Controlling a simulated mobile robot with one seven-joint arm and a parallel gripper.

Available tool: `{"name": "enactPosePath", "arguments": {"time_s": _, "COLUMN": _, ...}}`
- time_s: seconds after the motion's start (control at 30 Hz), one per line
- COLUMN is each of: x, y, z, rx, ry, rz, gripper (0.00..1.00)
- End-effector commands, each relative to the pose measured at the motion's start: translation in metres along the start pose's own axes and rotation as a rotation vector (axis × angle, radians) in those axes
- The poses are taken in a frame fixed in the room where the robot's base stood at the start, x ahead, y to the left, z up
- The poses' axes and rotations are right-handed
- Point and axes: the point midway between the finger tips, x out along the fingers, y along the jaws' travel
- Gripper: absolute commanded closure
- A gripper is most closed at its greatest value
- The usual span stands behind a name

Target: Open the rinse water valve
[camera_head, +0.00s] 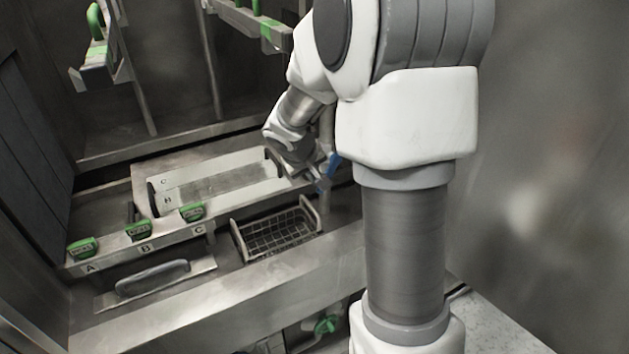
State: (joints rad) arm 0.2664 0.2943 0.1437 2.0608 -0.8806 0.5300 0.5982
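My gripper (322,177) is at the right end of the washer's ledge, partly hidden by my own arm. Small blue parts (333,163) show at its tip; I cannot tell whether they are finger pads or a valve handle. Whether the fingers are open or shut on something is too small to tell. A green handle (326,325) sits low at the front, below the ledge, partly hidden by my arm; I cannot tell whether it is the rinse water valve. No label for rinse water is readable.
Green-topped pieces stand on a rail at labels A (82,248), B (139,230) and C (192,212). A wire basket (275,234) lies right of them. A grey-handled plate (154,278) is in front. A lettered tray (220,182) is behind. Green-handled brackets (97,52) hang above.

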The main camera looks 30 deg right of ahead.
Motion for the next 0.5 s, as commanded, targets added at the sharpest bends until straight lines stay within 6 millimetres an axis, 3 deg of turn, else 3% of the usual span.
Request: {"name": "enactPosePath", "arguments": {"time_s": 0.5, "x": 0.015, "y": -0.003, "z": 0.005, "rx": -0.036, "ry": 0.015, "rz": 0.109, "gripper": 1.00}}
